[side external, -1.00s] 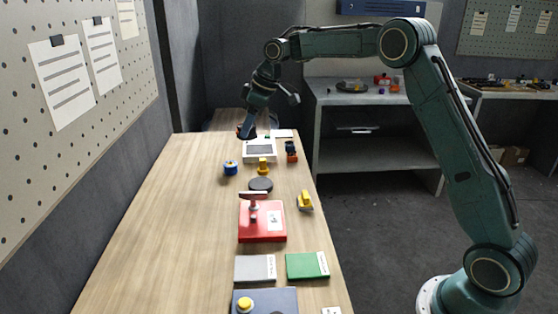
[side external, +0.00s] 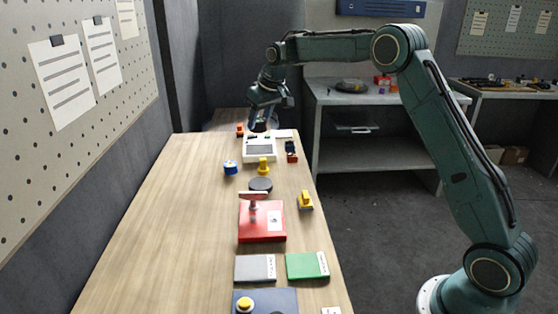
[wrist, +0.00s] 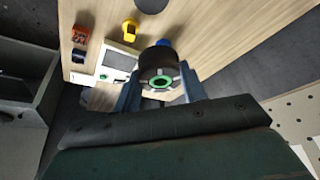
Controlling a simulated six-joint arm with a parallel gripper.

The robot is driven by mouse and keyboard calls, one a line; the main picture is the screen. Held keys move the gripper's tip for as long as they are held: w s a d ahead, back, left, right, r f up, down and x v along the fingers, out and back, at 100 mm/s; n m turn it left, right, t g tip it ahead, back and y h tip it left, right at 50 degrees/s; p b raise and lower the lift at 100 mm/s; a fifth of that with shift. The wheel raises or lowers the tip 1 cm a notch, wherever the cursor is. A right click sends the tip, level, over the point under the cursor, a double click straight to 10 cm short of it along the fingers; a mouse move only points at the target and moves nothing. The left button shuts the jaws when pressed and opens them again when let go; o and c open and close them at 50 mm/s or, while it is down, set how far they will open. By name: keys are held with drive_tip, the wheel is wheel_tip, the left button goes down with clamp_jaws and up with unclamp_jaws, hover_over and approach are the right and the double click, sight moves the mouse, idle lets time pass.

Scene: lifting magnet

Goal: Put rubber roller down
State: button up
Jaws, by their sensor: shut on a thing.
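My gripper (wrist: 160,86) is shut on the rubber roller (wrist: 158,62), a black cylinder with a green ring at its hub. The roller is between the two blue-grey fingers, end-on to the wrist camera. In the side external view my gripper (side external: 262,122) is at the far end of the wooden table, behind the white device with a dark screen (side external: 260,149). The roller is too small and dark there to make out clearly. Its height above the table cannot be told.
An orange item (side external: 240,130) lies left of my gripper. A blue item (side external: 231,167), a yellow piece (side external: 263,165), a black disc (side external: 261,184) and a red box with a lever (side external: 270,236) stand nearer. The table's left side is clear; a wall borders it.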

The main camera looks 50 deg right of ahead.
wheel_tip(320, 180, down, 14)
idle(0.4)
drive_tip(key=shift+f, duration=2.15)
drive_tip(key=shift+f, duration=0.15)
drive_tip(key=o, duration=1.1)
drive_tip(key=shift+v, duration=6.15)
